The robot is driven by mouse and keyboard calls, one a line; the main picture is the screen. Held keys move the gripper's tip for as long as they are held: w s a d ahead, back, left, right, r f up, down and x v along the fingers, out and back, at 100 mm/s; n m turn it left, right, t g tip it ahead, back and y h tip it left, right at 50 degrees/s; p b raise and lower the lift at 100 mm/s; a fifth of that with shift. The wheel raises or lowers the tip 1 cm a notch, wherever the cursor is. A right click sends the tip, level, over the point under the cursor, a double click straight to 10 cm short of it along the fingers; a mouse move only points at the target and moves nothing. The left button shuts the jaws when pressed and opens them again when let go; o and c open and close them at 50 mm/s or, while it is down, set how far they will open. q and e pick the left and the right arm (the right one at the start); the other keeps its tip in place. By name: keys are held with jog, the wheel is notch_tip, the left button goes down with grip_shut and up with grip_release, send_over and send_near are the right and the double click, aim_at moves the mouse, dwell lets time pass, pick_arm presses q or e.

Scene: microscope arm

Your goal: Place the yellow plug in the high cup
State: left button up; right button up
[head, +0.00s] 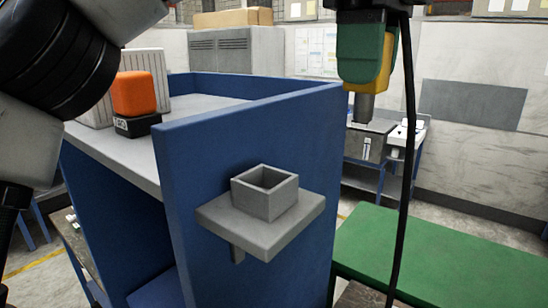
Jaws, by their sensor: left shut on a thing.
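The yellow plug (388,68) is at the upper right of the head view, upright with its grey shaft (365,107) pointing down. My left gripper (365,72), with green fingers, is shut on it; the fingers hide much of the plug. The high cup is probably the grey square open-topped cup (264,205) on a small ledge on the blue cabinet's side. The cup looks empty, though its bottom is in shade. The plug is up and to the right of the cup in the picture, apart from it. My right gripper is not in view.
The blue cabinet (245,145) has raised walls around its grey top. An orange block on a black base (134,95) stands on that top. A green table top (440,260) is at the lower right. A black cable (404,170) hangs beside the plug.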

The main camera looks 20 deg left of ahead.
pick_arm(q)
jog(key=a+f, duration=0.2)
jog(key=a, duration=0.1)
jog(key=s+a+f, duration=0.1)
jog(key=a+f, duration=0.1)
jog(key=a, duration=0.1)
jog(key=a+f, duration=0.2)
jog(key=a, duration=0.2)
jog(key=shift+s, duration=0.15)
jog(key=shift+s+d+f, duration=0.1)
jog(key=shift+s+f, duration=0.15)
jog(key=shift+f, duration=0.25)
jog(key=shift+s+d+f, duration=0.1)
jog(key=shift+s+f, duration=0.1)
jog(key=shift+f, duration=0.25)
jog(key=shift+w+f, duration=0.1)
jog(key=shift+f, duration=0.6)
jog(key=shift+w+a+f, duration=0.2)
jog(key=shift+s, duration=0.1)
jog(key=shift+s+d+f, duration=0.1)
jog(key=shift+f, duration=0.05)
jog(key=o, duration=0.7)
jog(key=shift+c, duration=0.2)
jog(key=shift+o, duration=1.6)
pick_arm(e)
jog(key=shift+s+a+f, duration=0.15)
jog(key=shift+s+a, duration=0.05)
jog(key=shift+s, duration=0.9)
